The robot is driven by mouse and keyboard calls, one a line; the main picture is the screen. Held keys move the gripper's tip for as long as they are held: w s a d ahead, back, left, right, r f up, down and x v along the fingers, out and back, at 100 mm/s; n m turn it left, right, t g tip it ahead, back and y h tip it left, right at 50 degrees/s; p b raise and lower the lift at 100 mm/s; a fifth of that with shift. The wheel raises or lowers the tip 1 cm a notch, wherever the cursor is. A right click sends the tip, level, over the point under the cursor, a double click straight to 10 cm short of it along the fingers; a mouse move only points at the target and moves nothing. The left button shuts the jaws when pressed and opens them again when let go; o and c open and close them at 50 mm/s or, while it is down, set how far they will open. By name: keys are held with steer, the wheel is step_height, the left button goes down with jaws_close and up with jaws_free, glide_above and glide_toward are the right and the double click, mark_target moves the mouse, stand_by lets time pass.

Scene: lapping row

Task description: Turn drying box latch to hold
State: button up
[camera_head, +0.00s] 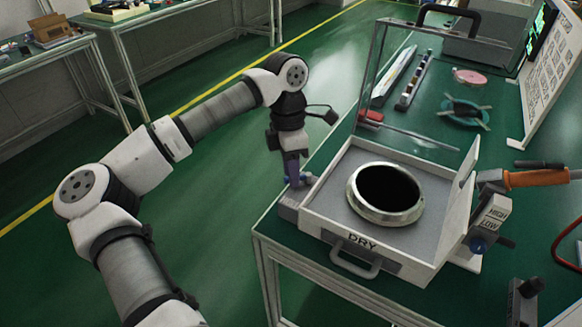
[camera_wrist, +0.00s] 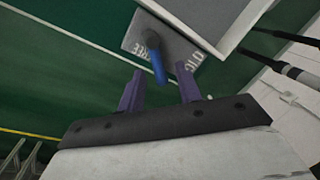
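The drying box (camera_head: 318,205) is a white box marked DRY with a round metal-rimmed dark opening. Its latch is a grey plate (camera_head: 288,208) at the box's left side. In the wrist view the plate (camera_wrist: 183,52) bears partly hidden white lettering on both sides of a blue lever (camera_wrist: 157,62). The lever also shows in the head view (camera_head: 305,178). My gripper (camera_head: 294,184) is above the plate. In the wrist view my gripper (camera_wrist: 158,82) is open, with purple fingers either side of the lever's end; gaps show, and contact cannot be told.
A clear panel (camera_head: 400,100) with a black handle stands raised behind the box. An orange-handled tool (camera_head: 538,178) and a HIGH/LOW switch unit (camera_head: 490,220) are on its right. Green floor lies open left of the table.

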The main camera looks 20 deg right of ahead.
jaws_close()
steer(key=shift+s+n, duration=0.1)
steer(key=shift+n, duration=0.2)
steer(key=n+b, duration=0.1)
steer(key=n, duration=0.1)
steer(key=s+n+b, duration=0.1)
steer(key=n+b, duration=0.1)
steer(key=shift+s+a+f+h, duration=0.1)
steer(key=shift+s+f+h, duration=0.1)
steer(key=shift+h, duration=0.2)
steer(key=shift+s+d+r+n+h+b, duration=0.1)
steer(key=shift+s+d+n+h+b, duration=0.2)
steer(key=shift+n+b, duration=0.6)
steer(key=shift+s+r+n+h+b, duration=0.1)
steer(key=shift+s+n+b, duration=0.25)
steer(key=shift+n, duration=0.95)
jaws_free()
